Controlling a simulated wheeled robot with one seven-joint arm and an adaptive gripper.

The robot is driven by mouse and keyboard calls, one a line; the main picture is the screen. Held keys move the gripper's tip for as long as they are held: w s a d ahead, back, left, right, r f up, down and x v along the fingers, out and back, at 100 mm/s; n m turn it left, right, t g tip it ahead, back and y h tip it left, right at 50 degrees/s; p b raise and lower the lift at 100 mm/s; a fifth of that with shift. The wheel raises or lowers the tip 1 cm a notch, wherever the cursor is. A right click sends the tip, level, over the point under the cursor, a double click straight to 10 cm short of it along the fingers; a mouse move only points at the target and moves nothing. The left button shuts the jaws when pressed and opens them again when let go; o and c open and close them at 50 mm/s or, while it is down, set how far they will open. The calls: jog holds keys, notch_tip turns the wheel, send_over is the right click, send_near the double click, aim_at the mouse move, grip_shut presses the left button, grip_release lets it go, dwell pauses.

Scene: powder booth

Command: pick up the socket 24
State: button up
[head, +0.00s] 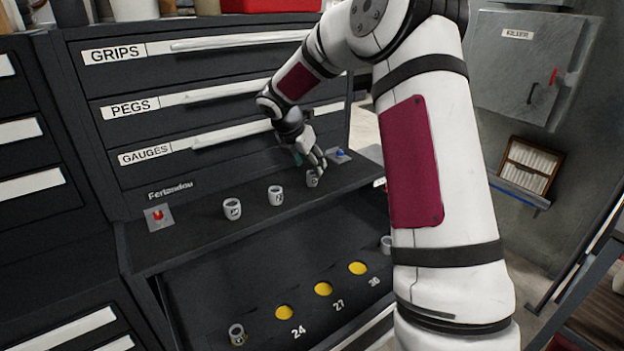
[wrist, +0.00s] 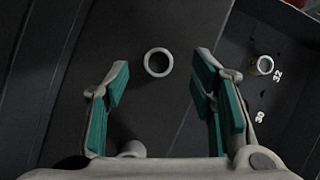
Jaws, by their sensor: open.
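Three grey sockets stand in a row on the black ledge (head: 190,238): a left one (head: 232,209), a middle one (head: 275,195) and a right one (head: 313,180). Their marks are too small to read surely, so I cannot tell which is socket 24. My gripper (head: 311,161) is open and empty at the right socket. In the wrist view this socket (wrist: 146,62) shows as a ring ahead, between the lines of my open fingers (wrist: 160,90). Another socket (wrist: 132,149) is partly hidden by the gripper body.
Below the ledge, an open drawer (head: 200,290) has yellow round spots marked 24 (head: 284,313), 27 (head: 323,289) and 30 (head: 357,268). A socket stands at each end, left (head: 237,334) and right (wrist: 264,65). A red button (head: 158,216) and a blue part (head: 340,155) sit on the ledge.

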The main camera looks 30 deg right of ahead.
aim_at(312, 173)
jog(key=shift+a+x, duration=0.1)
jog(key=shift+x, duration=1.25)
jog(key=shift+a+x, duration=0.15)
jog(key=shift+x, duration=1.25)
jog(key=shift+f, duration=0.1)
grip_shut()
